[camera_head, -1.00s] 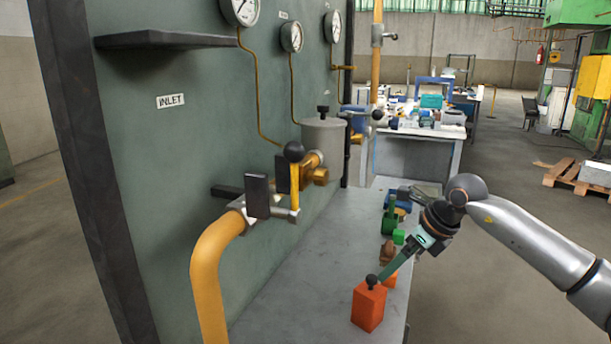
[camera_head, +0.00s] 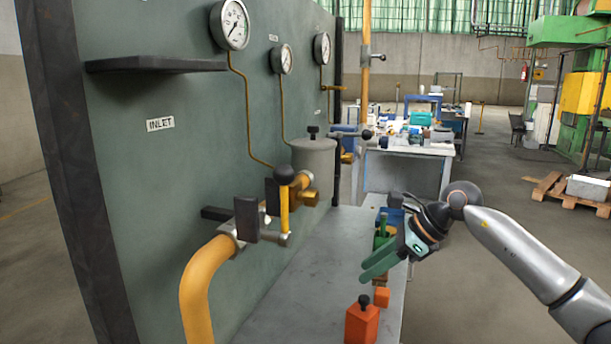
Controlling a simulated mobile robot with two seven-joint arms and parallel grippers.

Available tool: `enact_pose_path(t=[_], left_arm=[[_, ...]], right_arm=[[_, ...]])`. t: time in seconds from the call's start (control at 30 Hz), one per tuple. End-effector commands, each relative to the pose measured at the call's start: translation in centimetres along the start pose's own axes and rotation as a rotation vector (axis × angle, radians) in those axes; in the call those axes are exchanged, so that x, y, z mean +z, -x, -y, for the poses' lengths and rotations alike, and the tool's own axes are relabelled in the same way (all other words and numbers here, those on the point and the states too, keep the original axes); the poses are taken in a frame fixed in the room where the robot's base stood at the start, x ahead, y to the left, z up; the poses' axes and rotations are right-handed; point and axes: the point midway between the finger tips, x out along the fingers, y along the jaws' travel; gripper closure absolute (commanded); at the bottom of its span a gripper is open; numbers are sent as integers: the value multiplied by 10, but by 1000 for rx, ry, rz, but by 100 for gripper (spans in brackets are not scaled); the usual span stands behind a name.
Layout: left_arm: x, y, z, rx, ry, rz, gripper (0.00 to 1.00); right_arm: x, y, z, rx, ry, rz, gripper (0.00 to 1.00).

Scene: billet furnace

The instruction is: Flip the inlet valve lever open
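The inlet valve lever (camera_head: 284,203) is a yellow bar with a black ball knob (camera_head: 284,174) on top. It stands upright on the valve of the yellow inlet pipe (camera_head: 203,280), beneath the INLET label (camera_head: 160,124). My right gripper (camera_head: 370,268) has green fingers that point left and slightly down above the bench, to the right of the lever and apart from it. Nothing shows held in it; the finger gap is hard to make out. My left gripper is not in view.
An orange block with a black knob (camera_head: 361,326) stands on the grey bench (camera_head: 290,290) below my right gripper. Small green and blue items stand behind the gripper. A grey canister (camera_head: 314,164) and gauges (camera_head: 230,24) are by the green panel. The bench's middle is clear.

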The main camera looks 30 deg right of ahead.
Motion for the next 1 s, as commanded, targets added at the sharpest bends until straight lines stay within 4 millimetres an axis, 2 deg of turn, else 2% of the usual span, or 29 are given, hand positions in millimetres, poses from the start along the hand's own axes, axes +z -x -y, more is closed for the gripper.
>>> enact_pose_path(t=[0.03, 0.33, 0.7, 1.0], left_arm=[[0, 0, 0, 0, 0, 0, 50], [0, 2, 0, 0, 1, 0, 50], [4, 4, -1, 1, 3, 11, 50], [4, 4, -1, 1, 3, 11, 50]], right_arm=[[10, 4, -2, 19, 66, 49, 68], [65, 33, -17, 59, 492, 353, 100], [119, 93, -30, -96, 997, 764, 100], [139, 136, -34, -302, 1261, 986, 100]])
